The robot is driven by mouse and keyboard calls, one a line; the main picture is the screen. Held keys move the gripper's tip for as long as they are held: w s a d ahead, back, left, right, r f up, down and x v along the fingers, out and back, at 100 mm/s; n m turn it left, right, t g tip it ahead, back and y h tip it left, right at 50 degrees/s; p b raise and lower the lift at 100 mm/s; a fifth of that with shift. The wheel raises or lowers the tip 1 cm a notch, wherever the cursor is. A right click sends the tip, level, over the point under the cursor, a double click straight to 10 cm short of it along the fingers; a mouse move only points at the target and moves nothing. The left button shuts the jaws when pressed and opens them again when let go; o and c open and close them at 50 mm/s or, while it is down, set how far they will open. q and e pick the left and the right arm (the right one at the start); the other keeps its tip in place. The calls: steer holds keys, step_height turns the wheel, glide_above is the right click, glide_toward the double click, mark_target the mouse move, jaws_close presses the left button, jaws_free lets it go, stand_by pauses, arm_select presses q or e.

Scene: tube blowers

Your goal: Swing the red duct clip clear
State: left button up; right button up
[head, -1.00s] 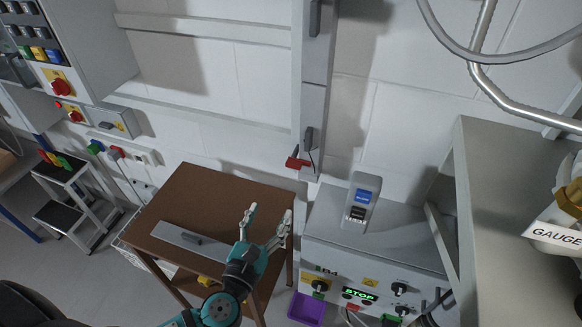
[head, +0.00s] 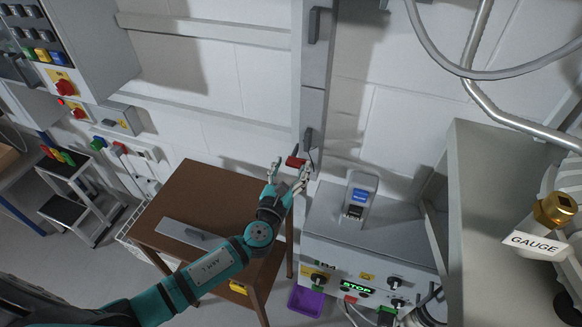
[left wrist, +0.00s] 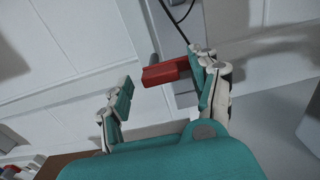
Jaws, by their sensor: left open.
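The red duct clip (head: 295,162) sits low on the grey vertical duct (head: 313,105) on the wall. In the left wrist view the clip (left wrist: 166,72) is a red block with a grey knob at its left end. My left gripper (head: 287,172) is open, with its fingers pointing up at the clip. In the left wrist view the gripper (left wrist: 160,95) has the clip between and just beyond its fingertips, nearer the right finger. I cannot tell whether that finger touches it. My right gripper is not in view.
A brown table (head: 205,190) with a grey plate (head: 190,233) stands below left. A grey blower unit (head: 375,245) with a green STOP display stands right of the duct. A gauge (head: 552,212) is at far right. A purple bin (head: 306,300) is on the floor.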

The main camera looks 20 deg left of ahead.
arm_select(q)
steer(key=shift+c, duration=0.2)
steer(key=c, duration=1.1)
